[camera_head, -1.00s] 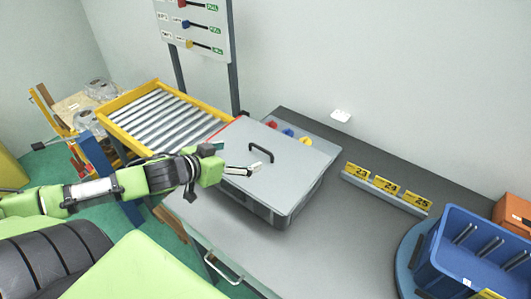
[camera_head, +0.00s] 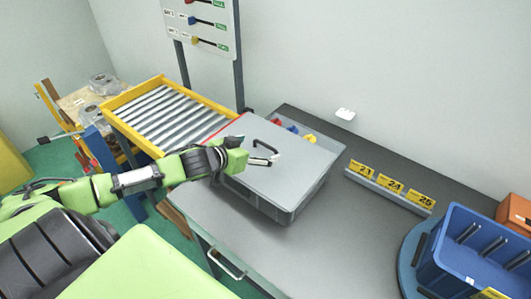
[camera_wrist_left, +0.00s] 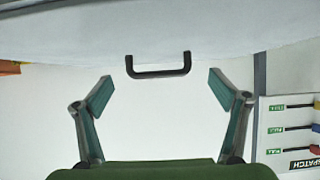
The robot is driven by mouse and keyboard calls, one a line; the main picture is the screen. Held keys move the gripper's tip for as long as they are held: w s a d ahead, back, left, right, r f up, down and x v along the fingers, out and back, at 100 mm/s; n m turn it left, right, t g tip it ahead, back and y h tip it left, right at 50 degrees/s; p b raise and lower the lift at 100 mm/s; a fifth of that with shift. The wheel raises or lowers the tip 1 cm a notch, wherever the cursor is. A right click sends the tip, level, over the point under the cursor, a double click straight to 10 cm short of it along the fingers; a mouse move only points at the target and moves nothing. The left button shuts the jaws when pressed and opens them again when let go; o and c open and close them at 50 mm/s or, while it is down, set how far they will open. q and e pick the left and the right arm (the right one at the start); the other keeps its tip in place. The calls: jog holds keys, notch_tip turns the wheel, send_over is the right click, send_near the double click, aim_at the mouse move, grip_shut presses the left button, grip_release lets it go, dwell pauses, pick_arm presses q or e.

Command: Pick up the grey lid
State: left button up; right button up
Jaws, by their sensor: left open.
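The grey lid (camera_head: 285,172) lies on a grey box (camera_head: 268,207) on the dark grey table. A black handle (camera_head: 266,146) stands on the lid's top. My left gripper (camera_head: 270,157) is at the lid's left part, close to the handle. In the left wrist view the handle (camera_wrist_left: 158,66) is beyond and between the two open fingers (camera_wrist_left: 158,88), with nothing between the pads. Whether the fingers touch the lid cannot be told. My right gripper is not in view.
A yellow-framed roller conveyor (camera_head: 168,112) stands behind the left arm. Yellow number signs (camera_head: 390,187) stand on the table right of the box. A blue bin (camera_head: 478,250) sits at the far right. The table in front of the signs is clear.

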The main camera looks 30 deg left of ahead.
aim_at(265, 145)
pick_arm(q)
jog(key=p+x, duration=0.1)
jog(key=x, duration=0.3)
jog(key=shift+d+r, duration=0.1)
jog(key=shift+d, duration=0.05)
jog(key=shift+w+f+p, duration=0.25)
jog(key=shift+w+p, duration=0.05)
jog(key=c, duration=1.3)
